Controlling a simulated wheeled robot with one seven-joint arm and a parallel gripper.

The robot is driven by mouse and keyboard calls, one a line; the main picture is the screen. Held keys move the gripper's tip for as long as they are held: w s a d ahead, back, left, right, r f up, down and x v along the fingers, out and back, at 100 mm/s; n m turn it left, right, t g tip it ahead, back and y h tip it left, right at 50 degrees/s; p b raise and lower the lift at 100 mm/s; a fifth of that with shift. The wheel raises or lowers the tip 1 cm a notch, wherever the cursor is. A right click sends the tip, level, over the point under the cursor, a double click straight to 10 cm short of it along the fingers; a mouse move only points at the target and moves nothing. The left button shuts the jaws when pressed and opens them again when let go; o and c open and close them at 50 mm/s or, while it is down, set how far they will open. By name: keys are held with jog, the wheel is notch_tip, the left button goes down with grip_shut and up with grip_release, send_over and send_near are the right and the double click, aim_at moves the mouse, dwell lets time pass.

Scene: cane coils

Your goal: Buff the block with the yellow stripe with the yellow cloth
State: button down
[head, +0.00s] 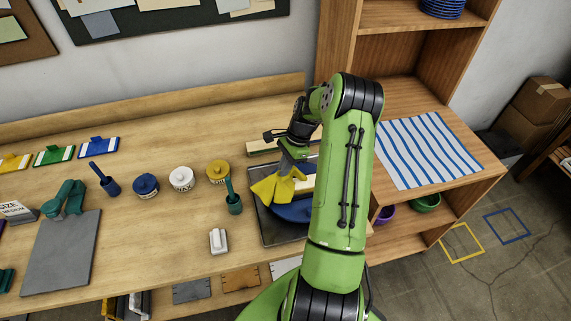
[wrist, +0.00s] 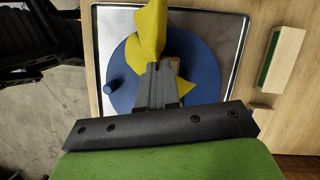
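My gripper (wrist: 160,75) is shut on the yellow cloth (head: 277,187), which hangs from the fingers in loose folds. In the wrist view the cloth (wrist: 150,32) lies over part of the blue round disc (wrist: 122,73); I cannot tell whether it touches it. The disc (head: 291,213) sits in a metal-rimmed tray (head: 275,239). A pale piece (head: 304,184) shows just right of the cloth, partly hidden by my arm; I see no stripe on it. A wooden block with a green stripe (wrist: 282,60) lies beside the tray. I cannot make out a yellow-striped block.
A striped cloth (head: 425,148) covers the shelf at right. My arm hides the tray's right side.

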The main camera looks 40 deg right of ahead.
jog(key=b, duration=0.3)
send_over(284, 187)
jog(key=f, duration=0.5)
jog(key=shift+d+f, duration=0.1)
jog(key=shift+d, duration=0.1)
jog(key=c, duration=1.7)
grip_release()
jog(key=o, duration=1.4)
jog(key=shift+r, duration=0.2)
jog(key=shift+f, duration=0.1)
jog(key=shift+f+b, duration=1.1)
jog(key=shift+f, duration=0.9)
jog(key=shift+r, duration=0.1)
